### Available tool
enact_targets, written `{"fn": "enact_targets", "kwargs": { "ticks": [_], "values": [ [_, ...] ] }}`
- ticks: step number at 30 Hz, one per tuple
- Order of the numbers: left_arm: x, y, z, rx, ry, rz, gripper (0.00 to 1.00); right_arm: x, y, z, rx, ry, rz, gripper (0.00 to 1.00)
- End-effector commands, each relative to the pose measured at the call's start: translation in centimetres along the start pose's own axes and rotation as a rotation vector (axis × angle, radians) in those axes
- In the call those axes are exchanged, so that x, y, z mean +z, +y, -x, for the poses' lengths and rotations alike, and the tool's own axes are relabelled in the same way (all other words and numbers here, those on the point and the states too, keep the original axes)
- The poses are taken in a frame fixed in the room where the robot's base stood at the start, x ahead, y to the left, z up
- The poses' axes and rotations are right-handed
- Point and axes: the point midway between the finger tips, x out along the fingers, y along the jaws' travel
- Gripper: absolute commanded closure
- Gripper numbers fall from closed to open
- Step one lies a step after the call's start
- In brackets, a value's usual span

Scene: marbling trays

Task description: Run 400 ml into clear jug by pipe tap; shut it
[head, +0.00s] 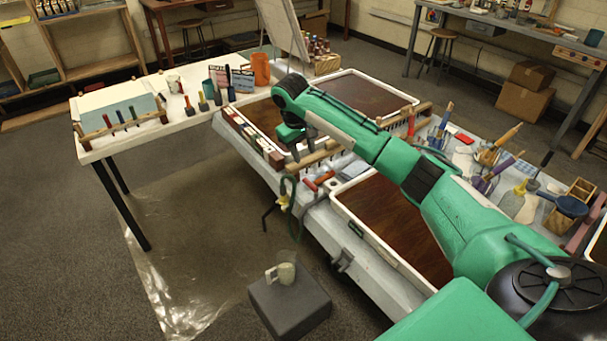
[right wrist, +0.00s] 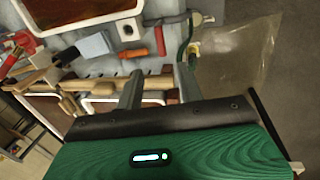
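A pale, see-through jug (head: 287,272) with a side handle stands upright on a dark grey block on the floor. I cannot make out any liquid in it. A yellow fitting (head: 283,201), which looks like the pipe tap, hangs with a green hose at the big table's near edge, above and apart from the jug. It also shows in the right wrist view (right wrist: 194,48), past the fingers. Whether it is open or shut is too small to tell. My right gripper (right wrist: 160,88) is open and empty over the table's left part. My left gripper is out of view.
Trays of brown liquid (head: 394,218) lie on the big table under my right arm. A wooden rail (head: 312,157) and a red-handled tool (head: 320,180) are near the gripper. Jars and brushes crowd the table's right side. Plastic sheeting (head: 190,250) covers the floor left of the block.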

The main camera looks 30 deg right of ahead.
Motion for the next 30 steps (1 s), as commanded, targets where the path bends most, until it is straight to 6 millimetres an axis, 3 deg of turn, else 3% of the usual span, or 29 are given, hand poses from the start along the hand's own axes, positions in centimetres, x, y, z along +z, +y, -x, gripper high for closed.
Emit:
{"fn": "enact_targets", "kwargs": {
  "ticks": [5, 21, 30],
  "values": [
    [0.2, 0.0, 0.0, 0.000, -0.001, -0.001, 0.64, 0.0, 0.1, -1.5, 0.000, -0.005, -0.003, 0.62],
    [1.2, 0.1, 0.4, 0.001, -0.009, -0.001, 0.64, 0.1, 0.1, -11.8, 0.000, -0.003, -0.002, 0.62],
    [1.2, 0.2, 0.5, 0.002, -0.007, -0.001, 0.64, 0.0, 0.0, -13.7, 0.000, -0.001, 0.000, 0.62]
  ]
}}
